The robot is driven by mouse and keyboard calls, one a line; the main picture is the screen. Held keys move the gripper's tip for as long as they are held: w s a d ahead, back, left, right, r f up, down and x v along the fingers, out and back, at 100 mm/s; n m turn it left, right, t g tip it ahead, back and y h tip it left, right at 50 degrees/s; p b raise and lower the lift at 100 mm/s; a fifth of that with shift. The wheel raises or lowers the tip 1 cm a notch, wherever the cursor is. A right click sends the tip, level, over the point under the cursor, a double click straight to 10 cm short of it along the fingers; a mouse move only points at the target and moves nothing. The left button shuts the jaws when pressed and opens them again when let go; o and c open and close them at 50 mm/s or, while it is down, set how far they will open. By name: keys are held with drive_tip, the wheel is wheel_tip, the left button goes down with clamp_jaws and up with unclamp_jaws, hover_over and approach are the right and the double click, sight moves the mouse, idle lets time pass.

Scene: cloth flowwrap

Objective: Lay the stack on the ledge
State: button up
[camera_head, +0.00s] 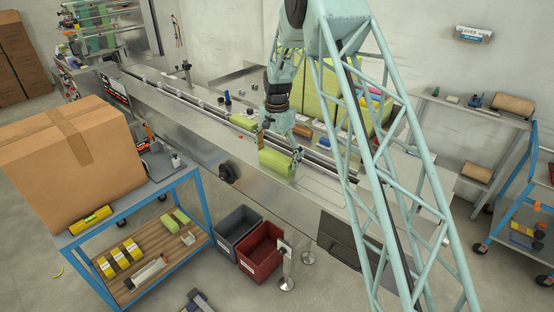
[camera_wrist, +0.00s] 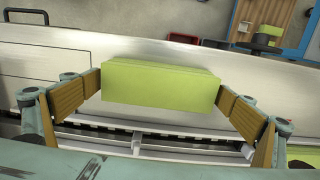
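The stack is a light green folded-cloth block (camera_head: 276,163), also seen in the wrist view (camera_wrist: 160,84). My gripper (camera_head: 278,150) has one finger at each end of it, and in the wrist view (camera_wrist: 158,92) both brown finger pads press against the ends. The stack lies level between the fingers, over the bare metal ledge (camera_head: 222,143) along the machine's near side. The ledge also shows in the wrist view (camera_wrist: 258,80). I cannot tell whether the stack's underside touches the ledge.
Another green stack (camera_head: 243,121) lies in the conveyor channel (camera_head: 195,98). A grey bin (camera_head: 237,225) and a red bin (camera_head: 261,245) stand on the floor below. A blue-framed cart (camera_head: 205,205) with a large cardboard box (camera_head: 70,155) stands at left.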

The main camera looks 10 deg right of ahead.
sight(277, 155)
drive_tip(key=shift+r, duration=0.1)
wheel_tip(277, 155, up, 11)
drive_tip(key=shift+r, duration=0.55)
idle(0.4)
drive_tip(key=shift+r, duration=0.1)
idle(0.7)
